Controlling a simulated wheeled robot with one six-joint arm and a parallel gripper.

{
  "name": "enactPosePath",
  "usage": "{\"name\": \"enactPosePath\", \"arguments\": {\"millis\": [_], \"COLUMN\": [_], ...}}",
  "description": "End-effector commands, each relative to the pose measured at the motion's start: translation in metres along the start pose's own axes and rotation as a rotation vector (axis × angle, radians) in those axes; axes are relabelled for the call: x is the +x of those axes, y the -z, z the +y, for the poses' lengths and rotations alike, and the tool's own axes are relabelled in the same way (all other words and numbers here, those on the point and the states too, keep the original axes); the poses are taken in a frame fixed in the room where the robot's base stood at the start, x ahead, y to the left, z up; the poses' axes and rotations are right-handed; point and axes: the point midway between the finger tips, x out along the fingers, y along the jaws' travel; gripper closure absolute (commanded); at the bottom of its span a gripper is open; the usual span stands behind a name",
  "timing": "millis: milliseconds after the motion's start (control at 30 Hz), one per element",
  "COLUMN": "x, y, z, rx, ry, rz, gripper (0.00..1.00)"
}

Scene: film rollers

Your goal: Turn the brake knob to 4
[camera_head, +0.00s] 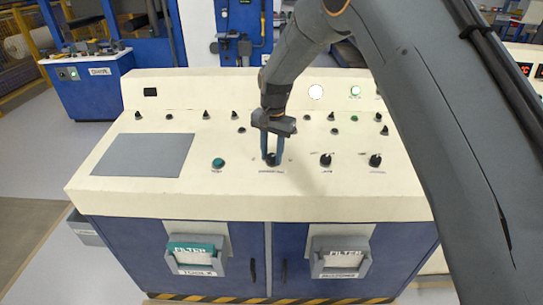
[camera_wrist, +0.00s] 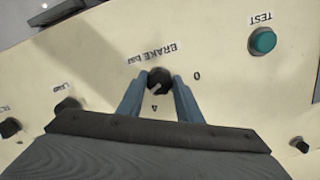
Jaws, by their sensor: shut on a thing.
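The brake knob (camera_wrist: 159,81) is a round black knob with a pale pointer mark, on the cream console top. Its label reads "BRAKE bar", upside down in the wrist view, with a 0 to the right and a 4 below it. The pale mark points down and left in that view, near the 4 side; its exact setting is hard to tell. My gripper (camera_wrist: 160,92) is shut on the knob, with one blue finger on each side. In the head view my gripper (camera_head: 271,150) reaches down onto the knob (camera_head: 271,160) from above.
A teal TEST button (camera_head: 218,163) is left of the knob, and two black knobs (camera_head: 326,160) and (camera_head: 375,160) are to the right. Small switches line the back. A grey panel (camera_head: 143,155) lies at left.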

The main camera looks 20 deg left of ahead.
Motion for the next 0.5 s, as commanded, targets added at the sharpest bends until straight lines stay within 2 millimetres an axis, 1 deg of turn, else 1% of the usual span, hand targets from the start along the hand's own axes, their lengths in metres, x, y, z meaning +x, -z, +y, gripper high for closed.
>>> {"name": "enactPosePath", "arguments": {"millis": [500], "x": [0.0006], "y": [0.0003], "z": [-0.0001], "rx": [-0.445], "ry": [-0.035], "rz": [0.001], "gripper": [0.90]}}
